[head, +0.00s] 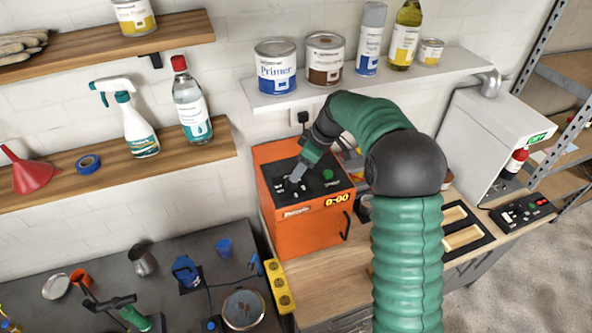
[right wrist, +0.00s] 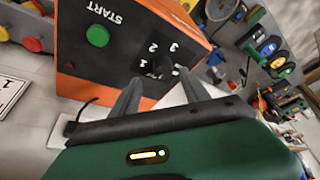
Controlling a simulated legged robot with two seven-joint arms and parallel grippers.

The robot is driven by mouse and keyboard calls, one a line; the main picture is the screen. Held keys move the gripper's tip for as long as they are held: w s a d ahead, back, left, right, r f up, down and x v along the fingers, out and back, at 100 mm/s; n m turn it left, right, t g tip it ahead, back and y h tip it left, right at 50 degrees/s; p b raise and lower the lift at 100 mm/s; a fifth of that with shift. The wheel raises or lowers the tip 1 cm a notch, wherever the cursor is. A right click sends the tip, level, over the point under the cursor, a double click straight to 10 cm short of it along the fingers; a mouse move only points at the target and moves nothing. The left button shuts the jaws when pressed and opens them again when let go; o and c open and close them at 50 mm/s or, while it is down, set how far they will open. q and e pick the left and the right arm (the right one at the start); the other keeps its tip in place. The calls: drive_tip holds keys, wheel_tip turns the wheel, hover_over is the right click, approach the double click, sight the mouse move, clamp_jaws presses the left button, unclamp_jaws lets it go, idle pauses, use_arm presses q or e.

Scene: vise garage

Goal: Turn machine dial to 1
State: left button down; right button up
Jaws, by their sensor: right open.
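The orange machine (head: 310,232) stands on the wooden bench, with a black control panel on top and a display reading 0:00. My right gripper (head: 294,181) reaches down over that panel. In the right wrist view, the dark dial (right wrist: 162,67) sits beside the printed numbers 1, 2 and 3. My right gripper (right wrist: 160,77) is open there, with one finger to each side of the dial. Contact and the dial's setting cannot be made out. A green START button (right wrist: 97,35) is on the same panel. My left gripper is not in view.
A white shelf (head: 400,79) with cans and bottles hangs behind the machine. A white machine (head: 490,135) stands to the right. A yellow power strip (head: 280,287) lies left of the orange machine, by the dark, cluttered workbench (head: 190,240).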

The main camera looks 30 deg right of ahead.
sight(288, 179)
drive_tip(key=a+f, duration=0.1)
drive_tip(key=w+f+p, duration=0.1)
drive_tip(key=w+a+f, duration=0.1)
drive_tip(key=f, duration=0.1)
drive_tip(key=shift+w+a+f, duration=0.1)
drive_tip(key=shift+w+a, duration=0.15)
drive_tip(key=shift+a, duration=0.05)
drive_tip(key=shift+s+a+f, duration=0.1)
drive_tip(key=shift+s, duration=0.25)
drive_tip(key=shift+s+d, duration=0.2)
drive_tip(key=shift+d, duration=0.3)
drive_tip(key=shift+w+d+f, duration=0.25)
drive_tip(key=shift+d+f, duration=0.05)
drive_tip(key=shift+d, duration=0.1)
drive_tip(key=c, duration=0.5)
drive_tip(key=shift+a, duration=0.1)
drive_tip(key=shift+c, duration=1.1)
drive_tip(key=shift+a+r, duration=0.2)
drive_tip(key=shift+a, duration=0.15)
clamp_jaws()
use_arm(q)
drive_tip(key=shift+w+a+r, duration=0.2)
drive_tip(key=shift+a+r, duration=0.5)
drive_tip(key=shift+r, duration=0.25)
use_arm(e)
drive_tip(key=shift+w+a, duration=0.1)
